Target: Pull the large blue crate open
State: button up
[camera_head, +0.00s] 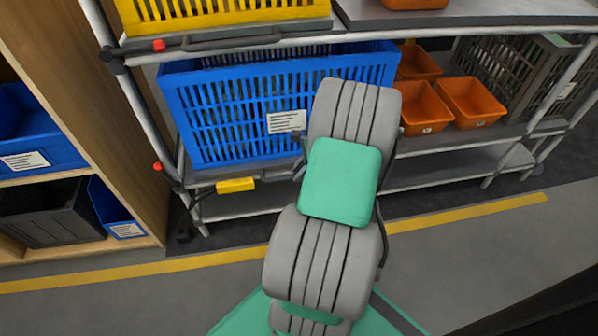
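The large blue crate (240,110) sits on the middle shelf of the metal rack, under a yellow crate. It has slatted sides and a white label (286,121) on its front. My arm reaches up in front of the crate's right part and hides it there. My gripper is mostly hidden behind my arm; only a small dark part (302,153) shows at the arm's left edge, near the crate's lower front. I cannot tell whether it touches the crate or whether its fingers are open.
The yellow crate (220,14) is on the shelf above. Orange bins (472,99) and a grey slatted crate (535,75) stand to the right. A wooden shelf (95,110) with blue bins is at the left. Rack posts flank the crate. The floor in front is clear, with a yellow line (150,268).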

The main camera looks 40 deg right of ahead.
grip_shut()
dwell(1.0)
